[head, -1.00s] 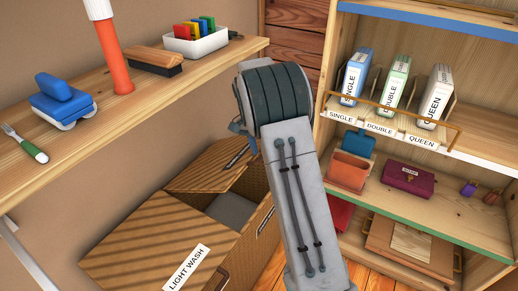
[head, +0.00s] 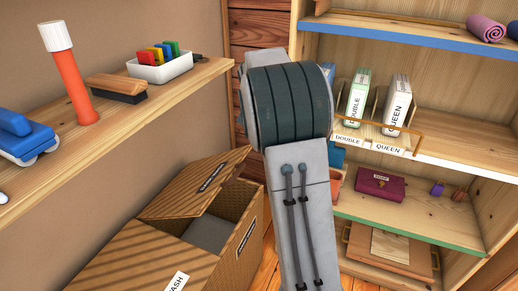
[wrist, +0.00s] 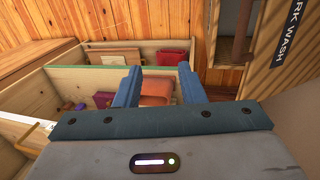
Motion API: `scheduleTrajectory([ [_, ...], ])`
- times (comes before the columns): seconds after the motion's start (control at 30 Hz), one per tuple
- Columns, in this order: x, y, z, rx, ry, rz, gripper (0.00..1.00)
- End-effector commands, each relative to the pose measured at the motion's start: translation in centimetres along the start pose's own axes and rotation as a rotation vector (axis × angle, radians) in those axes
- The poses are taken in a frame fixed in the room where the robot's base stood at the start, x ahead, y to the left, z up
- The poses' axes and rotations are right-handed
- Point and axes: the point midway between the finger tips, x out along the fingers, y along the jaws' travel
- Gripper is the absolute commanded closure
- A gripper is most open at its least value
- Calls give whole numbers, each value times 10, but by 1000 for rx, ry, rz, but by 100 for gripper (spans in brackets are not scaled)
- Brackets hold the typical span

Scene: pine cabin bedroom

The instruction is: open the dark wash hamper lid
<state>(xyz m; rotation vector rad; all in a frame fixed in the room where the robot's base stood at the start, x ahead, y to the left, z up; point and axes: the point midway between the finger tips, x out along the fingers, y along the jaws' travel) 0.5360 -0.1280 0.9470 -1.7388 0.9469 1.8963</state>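The dark wash hamper (head: 232,226) is a striped brown box behind the light wash hamper in the head view. Its lid (head: 180,199) is raised at a slant on the wall side, and a grey inside shows through the gap. In the wrist view the lid (wrist: 291,75) is at upper right, with the label end "RK WASH" readable. My gripper (wrist: 158,80) has its two blue fingers spread, with nothing between them. The lid is right of the fingers in that view, apart from them. In the head view my arm hides the gripper.
The light wash hamper (head: 142,262) stands in front, lid shut. A wall shelf (head: 105,122) runs above the hampers, holding a brush (head: 118,88) and a white bin (head: 160,70). A bookcase (head: 400,221) with boxes stands on the right, beyond my arm.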

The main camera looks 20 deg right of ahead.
Motion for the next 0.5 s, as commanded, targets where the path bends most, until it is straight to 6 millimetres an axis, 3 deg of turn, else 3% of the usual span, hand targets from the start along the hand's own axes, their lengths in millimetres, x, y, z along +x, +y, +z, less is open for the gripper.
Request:
scheduleTrajectory([
  [0.27,0,2,0,0,-1,0,64],
  [0.4,10,3,2,10,-37,-9,100],
  [0.5,38,4,10,41,-150,-45,100],
])
